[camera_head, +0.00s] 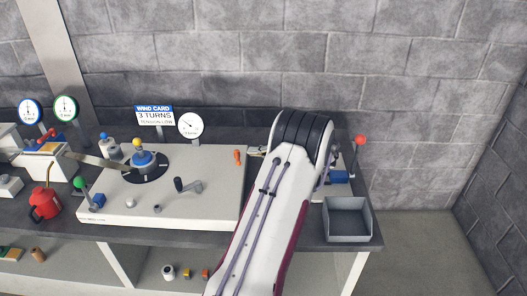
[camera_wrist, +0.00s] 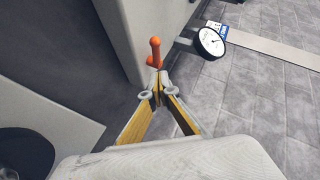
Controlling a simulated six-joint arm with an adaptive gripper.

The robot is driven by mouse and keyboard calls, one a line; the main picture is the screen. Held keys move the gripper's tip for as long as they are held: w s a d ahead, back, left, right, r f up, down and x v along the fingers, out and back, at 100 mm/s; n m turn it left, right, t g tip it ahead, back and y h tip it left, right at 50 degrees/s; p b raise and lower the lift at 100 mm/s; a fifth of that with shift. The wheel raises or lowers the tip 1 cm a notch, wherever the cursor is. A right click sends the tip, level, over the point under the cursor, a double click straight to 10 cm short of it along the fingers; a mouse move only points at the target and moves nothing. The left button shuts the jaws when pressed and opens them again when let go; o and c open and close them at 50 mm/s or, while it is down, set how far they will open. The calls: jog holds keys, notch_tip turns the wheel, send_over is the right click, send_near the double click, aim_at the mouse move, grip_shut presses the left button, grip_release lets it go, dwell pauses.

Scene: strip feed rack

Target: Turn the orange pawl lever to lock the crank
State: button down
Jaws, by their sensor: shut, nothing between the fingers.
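The orange pawl lever (camera_head: 237,156) stands near the back right corner of the white box top. In the wrist view the lever (camera_wrist: 155,52) shows just beyond my fingertips, and whether they touch it I cannot tell. My gripper (camera_wrist: 160,84) is shut and empty, its tips together. In the head view my gripper (camera_head: 257,150) pokes out left of my arm, a little right of the lever, mostly hidden by the arm. The dark crank (camera_head: 188,186) sits on the box top, left and in front of the lever.
The white box (camera_head: 215,208) also carries a blue and yellow hub (camera_head: 143,155) on a black disc. A wind card (camera_head: 154,116) and a dial gauge (camera_head: 190,125) stand behind it. A grey bin (camera_head: 346,238) is at right. The box top around the crank is mostly clear.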

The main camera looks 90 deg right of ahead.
aim_at(239, 161)
jog(key=shift+w+a+f, duration=0.2)
jog(key=shift+w+f, duration=0.25)
jog(key=shift+w, duration=0.2)
jog(key=shift+w+a+f, duration=0.2)
jog(key=shift+w+f, duration=0.25)
jog(key=shift+w, duration=0.15)
jog(key=shift+w, duration=0.2)
jog(key=shift+w+a+f+m+g+h, duration=0.15)
jog(key=shift+w+a+m+g+h, duration=0.2)
jog(key=shift+w+m+g+h, duration=0.2)
jog(key=shift+w+a+f, duration=0.2)
jog(key=shift+w+a, duration=0.05)
jog(key=shift+w, duration=0.25)
jog(key=shift+s+d+f, duration=0.1)
jog(key=shift+s, duration=0.1)
jog(key=shift+s+d, duration=0.4)
jog(key=shift+s, duration=0.1)
